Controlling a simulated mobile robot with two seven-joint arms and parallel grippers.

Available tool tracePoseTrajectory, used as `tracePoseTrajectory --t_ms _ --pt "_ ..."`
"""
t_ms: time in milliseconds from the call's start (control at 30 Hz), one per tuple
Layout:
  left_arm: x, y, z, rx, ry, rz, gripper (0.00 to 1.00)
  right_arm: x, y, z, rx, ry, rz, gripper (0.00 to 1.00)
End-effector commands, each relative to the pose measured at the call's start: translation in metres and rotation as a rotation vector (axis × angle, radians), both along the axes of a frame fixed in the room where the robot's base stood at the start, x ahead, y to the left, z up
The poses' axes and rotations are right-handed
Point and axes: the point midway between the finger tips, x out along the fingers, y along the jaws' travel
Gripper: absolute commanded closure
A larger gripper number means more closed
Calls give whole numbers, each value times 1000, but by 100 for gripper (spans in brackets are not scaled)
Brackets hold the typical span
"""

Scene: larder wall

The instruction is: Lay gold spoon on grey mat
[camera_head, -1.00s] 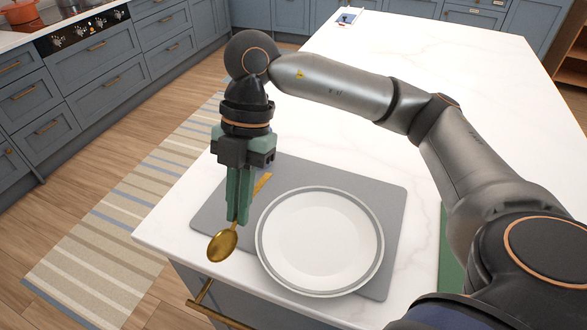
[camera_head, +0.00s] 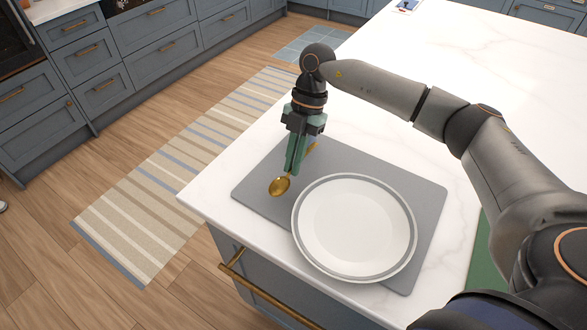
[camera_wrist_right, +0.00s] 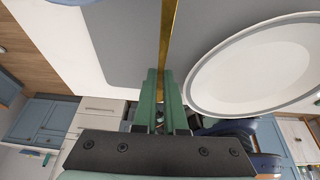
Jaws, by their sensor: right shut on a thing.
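The gold spoon (camera_head: 280,186) is held in my right gripper (camera_head: 291,172), its bowl toward the front left and its handle toward the back right. It shows over the left part of the grey mat (camera_head: 262,198), beside the plate. I cannot tell whether the spoon touches the mat. In the right wrist view, the spoon's handle (camera_wrist_right: 168,40) runs up from between the green fingers of my right gripper (camera_wrist_right: 160,85), with the grey mat (camera_wrist_right: 130,45) behind it. My left gripper is not in view.
A white plate with a grey rim (camera_head: 354,226) stands on the mat, right of the spoon. The mat lies near the corner of a white marble counter (camera_head: 455,110). A green item (camera_head: 487,260) lies to the right, partly behind my arm. The counter's back is mostly clear.

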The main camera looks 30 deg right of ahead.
Motion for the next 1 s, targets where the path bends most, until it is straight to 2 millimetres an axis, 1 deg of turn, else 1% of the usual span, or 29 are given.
tracePoseTrajectory --t_ms 100,200,533,567,800,1000 --pt "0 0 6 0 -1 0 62 -1 0 -18 -1 6 -1 100" --pt "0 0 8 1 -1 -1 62 -1 0 -29 -1 3 -2 100" --pt "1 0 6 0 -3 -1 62 0 0 -33 1 1 -2 100" --pt "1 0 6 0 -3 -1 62 0 0 -32 0 0 -1 89" --pt "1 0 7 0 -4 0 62 0 0 -32 0 1 -2 62" --pt "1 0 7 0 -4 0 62 0 0 -32 0 0 -1 61"
